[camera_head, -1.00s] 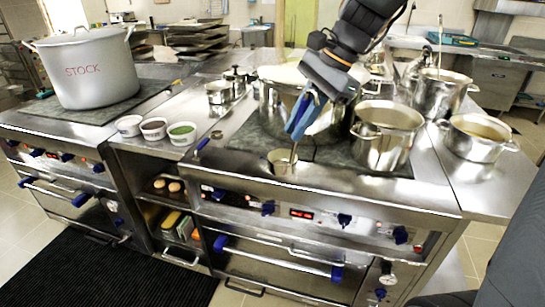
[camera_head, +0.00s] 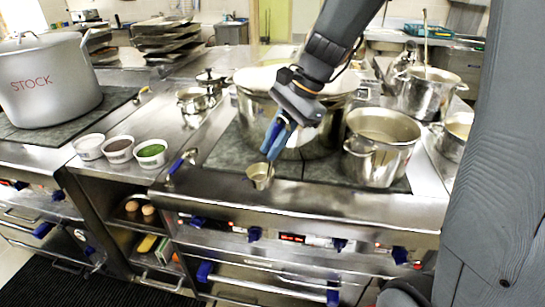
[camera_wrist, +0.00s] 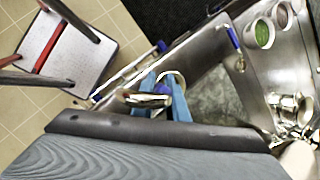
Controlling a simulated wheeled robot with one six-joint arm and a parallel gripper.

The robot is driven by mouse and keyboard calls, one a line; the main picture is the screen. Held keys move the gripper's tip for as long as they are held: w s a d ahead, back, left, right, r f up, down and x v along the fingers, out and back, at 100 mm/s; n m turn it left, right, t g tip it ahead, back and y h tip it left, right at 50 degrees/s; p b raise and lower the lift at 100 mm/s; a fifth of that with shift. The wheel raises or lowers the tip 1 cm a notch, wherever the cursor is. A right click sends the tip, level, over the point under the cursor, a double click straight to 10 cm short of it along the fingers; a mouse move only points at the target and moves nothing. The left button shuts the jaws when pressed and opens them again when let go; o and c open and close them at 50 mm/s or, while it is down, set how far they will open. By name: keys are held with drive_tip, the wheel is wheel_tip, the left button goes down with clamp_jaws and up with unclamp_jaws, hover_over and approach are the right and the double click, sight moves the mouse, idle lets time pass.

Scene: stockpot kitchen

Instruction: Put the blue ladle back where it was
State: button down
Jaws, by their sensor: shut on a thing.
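My gripper (camera_head: 278,138), with blue fingers, is in front of the large pot on the middle stove in the head view. It is shut on the ladle (camera_head: 260,175), whose small metal bowl hangs below the fingertips near the stove's front edge. Most of the handle is hidden by the fingers. In the wrist view, my gripper (camera_wrist: 162,92) has a blue-purple piece and shiny metal between its fingers. Another blue-handled utensil (camera_head: 182,162) lies on the counter to the left, apart from the gripper.
A stock pot (camera_head: 45,85) is at far left. Bowls (camera_head: 120,157) line the left counter. A tall pot (camera_head: 425,100) holding a utensil stands at back right.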

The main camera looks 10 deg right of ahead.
drive_tip(key=shift+f, duration=1.85)
drive_tip(key=c, duration=1.7)
unclamp_jaws()
drive_tip(key=shift+c, duration=0.2)
drive_tip(key=b+v, duration=0.1)
drive_tip(key=v, duration=1.1)
drive_tip(key=shift+b, duration=0.35)
